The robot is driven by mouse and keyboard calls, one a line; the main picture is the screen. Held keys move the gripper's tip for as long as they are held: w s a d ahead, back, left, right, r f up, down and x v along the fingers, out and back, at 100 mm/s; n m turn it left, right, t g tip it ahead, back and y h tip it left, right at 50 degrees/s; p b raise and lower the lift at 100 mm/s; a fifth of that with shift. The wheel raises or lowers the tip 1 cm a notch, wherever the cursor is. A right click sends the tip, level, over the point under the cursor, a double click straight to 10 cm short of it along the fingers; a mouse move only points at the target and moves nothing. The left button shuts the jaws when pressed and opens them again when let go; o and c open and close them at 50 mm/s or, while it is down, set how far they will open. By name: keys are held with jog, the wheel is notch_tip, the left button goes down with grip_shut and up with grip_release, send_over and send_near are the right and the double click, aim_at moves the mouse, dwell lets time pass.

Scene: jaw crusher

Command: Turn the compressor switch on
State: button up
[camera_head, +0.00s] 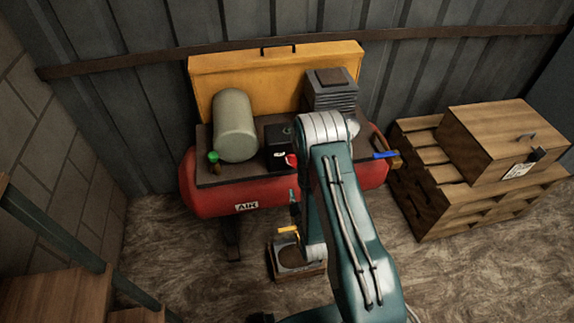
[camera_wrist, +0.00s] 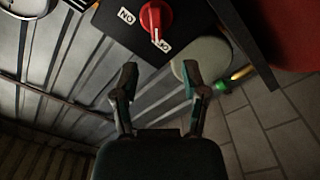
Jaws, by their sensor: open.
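The compressor switch is a red rotary knob (camera_wrist: 155,18) with a white pointer mark on a black box (camera_wrist: 110,25), in the wrist view's upper middle. In the head view the black box (camera_head: 278,135) stands on the red compressor tank (camera_head: 225,198), with part of the red knob (camera_head: 291,160) showing beside my arm. My gripper (camera_wrist: 160,75) is open and empty, its fingers apart below the knob in the wrist view and not touching it.
A grey-green cylinder (camera_head: 235,125) and a finned block (camera_head: 331,92) flank the box, with a yellow panel (camera_head: 270,75) behind. A blue handle (camera_head: 385,155) sticks out at right. A wooden crate (camera_head: 495,140) rests on pallets (camera_head: 440,205). Steps and a rail are at left.

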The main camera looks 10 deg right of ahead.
aim_at(292, 166)
jog(key=w, duration=1)
jog(key=shift+w, duration=0.1)
jog(key=shift+w+d, duration=0.1)
jog(key=shift+w, duration=0.1)
jog(key=shift+d, duration=0.25)
jog(key=shift+a, duration=0.15)
grip_shut()
